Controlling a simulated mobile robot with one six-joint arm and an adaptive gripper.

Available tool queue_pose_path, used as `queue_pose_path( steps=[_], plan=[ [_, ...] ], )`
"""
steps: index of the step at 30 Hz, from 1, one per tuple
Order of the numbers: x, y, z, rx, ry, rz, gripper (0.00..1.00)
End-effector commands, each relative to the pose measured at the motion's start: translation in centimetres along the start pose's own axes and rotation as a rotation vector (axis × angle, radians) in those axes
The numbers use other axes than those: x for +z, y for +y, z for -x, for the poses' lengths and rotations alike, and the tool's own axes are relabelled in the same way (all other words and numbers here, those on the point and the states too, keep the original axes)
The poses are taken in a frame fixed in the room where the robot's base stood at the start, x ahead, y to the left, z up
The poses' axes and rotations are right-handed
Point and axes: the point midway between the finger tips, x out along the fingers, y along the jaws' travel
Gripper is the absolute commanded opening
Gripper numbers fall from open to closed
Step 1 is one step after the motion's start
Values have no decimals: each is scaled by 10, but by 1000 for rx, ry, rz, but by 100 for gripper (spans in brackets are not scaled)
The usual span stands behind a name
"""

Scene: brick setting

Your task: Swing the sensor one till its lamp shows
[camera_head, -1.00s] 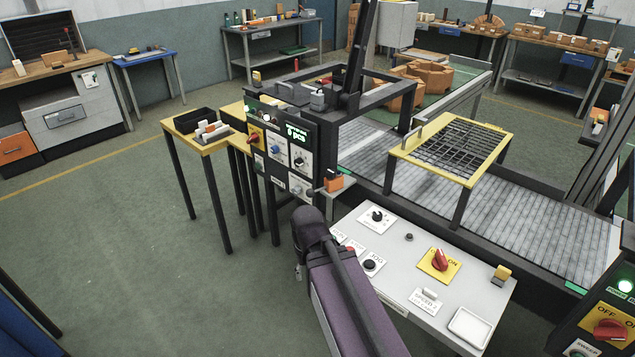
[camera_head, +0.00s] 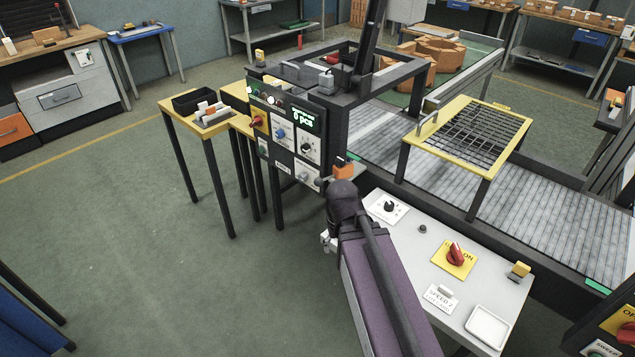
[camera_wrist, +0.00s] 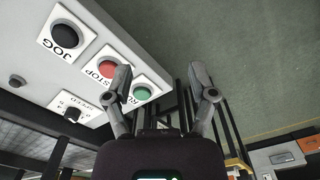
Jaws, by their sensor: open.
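An orange block with a dark top (camera_head: 344,168), possibly a sensor, sits at the near conveyor edge beside the control panel. A small yellow block (camera_head: 519,270) stands at the right end of the grey console; I cannot tell which is sensor one, and no lit sensor lamp can be made out. My gripper (camera_wrist: 160,75) is open and empty, its two fingers apart beside the console's button edge in the wrist view. In the head view my arm mostly hides it.
The grey console (camera_head: 425,262) bears a red switch (camera_head: 456,254) and a black knob (camera_head: 390,207). The wrist view shows JOG (camera_wrist: 64,36), STOP (camera_wrist: 107,68) and RUN (camera_wrist: 142,93) buttons close by. A panel (camera_head: 285,135) reads 0 pcs. Open floor lies left.

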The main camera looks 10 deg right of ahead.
Motion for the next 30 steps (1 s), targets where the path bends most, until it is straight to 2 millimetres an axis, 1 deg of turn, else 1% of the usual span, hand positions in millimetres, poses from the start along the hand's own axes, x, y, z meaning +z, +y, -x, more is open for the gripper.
queue_pose_path(
  steps=[5,6,8,14,18,23,26,30],
  plan=[
    [-8,1,-10,47,4,56,81],
    [-11,7,-13,70,5,76,81],
    [-18,9,-19,111,7,123,81],
    [-49,14,-42,321,-3,366,81],
    [-78,14,-54,514,-33,579,81],
    [-112,7,-59,744,-100,819,81],
    [-133,-3,-59,890,-159,961,81],
    [-161,-23,-54,1096,-265,1142,81]
  ],
)
